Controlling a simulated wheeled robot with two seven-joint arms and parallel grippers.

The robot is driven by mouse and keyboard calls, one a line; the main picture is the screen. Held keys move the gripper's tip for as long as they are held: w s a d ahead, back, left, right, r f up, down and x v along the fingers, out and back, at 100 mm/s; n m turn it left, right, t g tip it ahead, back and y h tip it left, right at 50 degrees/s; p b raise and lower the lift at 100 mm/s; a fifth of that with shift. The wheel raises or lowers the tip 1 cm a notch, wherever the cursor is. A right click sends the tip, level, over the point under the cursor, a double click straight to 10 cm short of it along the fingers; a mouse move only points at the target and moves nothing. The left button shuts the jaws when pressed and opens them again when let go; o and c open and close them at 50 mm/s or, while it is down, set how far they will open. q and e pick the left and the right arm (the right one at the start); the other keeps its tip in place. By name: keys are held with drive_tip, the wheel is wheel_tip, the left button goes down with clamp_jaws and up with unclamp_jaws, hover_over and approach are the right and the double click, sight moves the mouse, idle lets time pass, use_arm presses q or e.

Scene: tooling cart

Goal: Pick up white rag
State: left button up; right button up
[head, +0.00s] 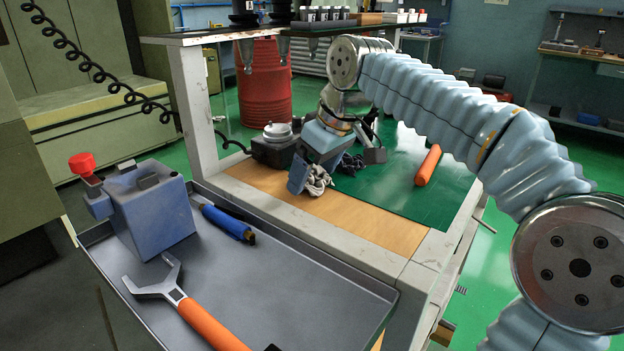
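The white rag (318,182) lies crumpled on the tan wooden part of the cart top, near the middle of the head view. My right arm reaches in from the right, and my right gripper (308,172) points down at the rag. One blue-grey finger shows at the rag's left side, overlapping it in the picture. The other finger is not clear, so I cannot tell whether the gripper is open or shut on the rag. The gripper body hides part of the rag. My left gripper is not in view.
An orange-handled item (428,165) lies on the green mat (405,195). A shelf overhangs behind.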

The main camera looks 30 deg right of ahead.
sight(316, 173)
drive_tip(key=c, duration=0.7)
drive_tip(key=shift+r, duration=0.15)
drive_tip(key=shift+c, duration=0.2)
drive_tip(key=shift+r, duration=0.3)
wheel_tip(316, 173, up, 3)
drive_tip(key=shift+s+d, duration=0.1)
drive_tip(key=s+d+r, duration=0.9)
drive_tip(key=s, duration=0.1)
drive_tip(key=shift+s, duration=0.2)
drive_tip(key=shift+r, duration=0.1)
